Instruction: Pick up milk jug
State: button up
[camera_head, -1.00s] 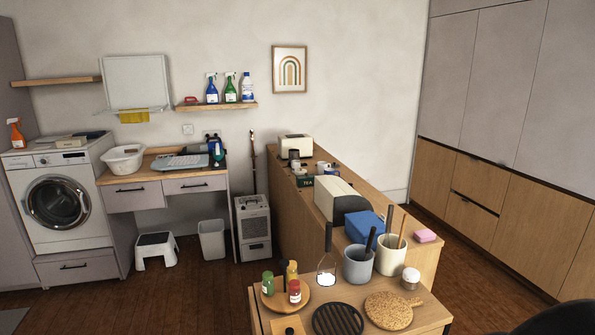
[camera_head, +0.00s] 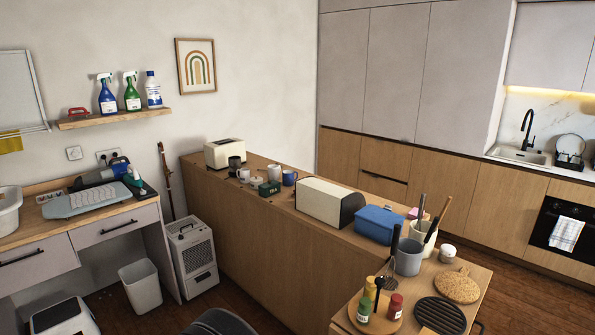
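Small cups and vessels stand on the long wooden counter. Among them is a small whitish vessel (camera_head: 243,174) beside a dark mug, and I cannot tell for sure whether it is the milk jug. A white mug (camera_head: 274,172) and a blue mug (camera_head: 289,178) stand to its right. My gripper is not seen. A dark curved shape at the bottom edge may be part of my arm, but I cannot tell.
Utensil holders, bottles and boards crowd the lower table at front right. A white bin (camera_head: 140,286) and a heater (camera_head: 193,257) stand left of the counter.

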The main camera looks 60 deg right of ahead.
aim_at(244, 177)
jog(key=i+l+z, duration=0.15)
jog(key=i+z, duration=0.2)
jog(key=i, duration=0.3)
jog(key=i+z, duration=0.4)
jog(key=i, duration=0.25)
jog(key=i+j+z, duration=0.35)
jog(key=i, duration=0.3)
jog(key=i+z, duration=0.15)
jog(key=i, duration=0.45)
jog(key=i+z, duration=0.1)
jog(key=i, duration=0.45)
jog(key=i+z, duration=0.15)
jog(key=i, duration=0.45)
jog(key=i+j+z, duration=0.1)
jog(key=i, duration=0.5)
jog(key=i+j+z, duration=0.15)
jog(key=i, duration=0.4)
